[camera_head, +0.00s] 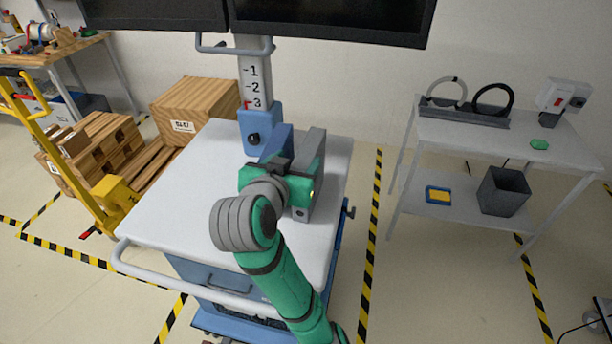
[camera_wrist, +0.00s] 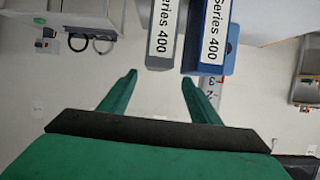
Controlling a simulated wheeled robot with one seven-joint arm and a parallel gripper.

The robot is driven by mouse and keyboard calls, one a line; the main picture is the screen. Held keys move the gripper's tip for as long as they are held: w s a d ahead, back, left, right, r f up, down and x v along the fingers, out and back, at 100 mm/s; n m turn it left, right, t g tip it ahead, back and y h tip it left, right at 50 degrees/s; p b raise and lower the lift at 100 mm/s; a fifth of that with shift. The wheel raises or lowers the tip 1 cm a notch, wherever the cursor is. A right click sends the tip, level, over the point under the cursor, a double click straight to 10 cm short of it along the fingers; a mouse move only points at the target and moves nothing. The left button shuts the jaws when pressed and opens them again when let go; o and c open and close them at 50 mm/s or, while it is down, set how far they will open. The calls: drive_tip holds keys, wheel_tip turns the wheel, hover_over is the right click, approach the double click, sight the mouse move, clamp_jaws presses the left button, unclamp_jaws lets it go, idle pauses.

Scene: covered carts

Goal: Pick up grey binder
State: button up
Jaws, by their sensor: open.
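The grey binder (camera_head: 315,150) stands upright on the white top of the cart (camera_head: 190,200). A blue binder (camera_head: 278,143) stands beside it, to its left in the head view. In the wrist view, the grey binder (camera_wrist: 162,38) and the blue binder (camera_wrist: 212,40) show spine labels reading "Series 400". My gripper (camera_wrist: 160,76) is open and empty there, its two green fingers pointing toward the grey binder, which lines up with the gap between them.
A post with a scale (camera_head: 255,85) and two monitors (camera_head: 330,20) rise behind the binders. A white side table (camera_head: 470,135) stands right, a yellow pallet truck (camera_head: 110,205) with wooden crates (camera_head: 195,105) left. The cart top's left part is clear.

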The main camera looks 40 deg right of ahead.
sight(303, 162)
drive_tip(key=shift+g, duration=0.3)
drive_tip(key=w+d+f, duration=0.2)
drive_tip(key=d+f, duration=0.1)
drive_tip(key=shift+d, duration=0.25)
drive_tip(key=shift+x, duration=3)
drive_tip(key=shift+w+r, duration=0.1)
drive_tip(key=shift+w, duration=0.05)
clamp_jaws()
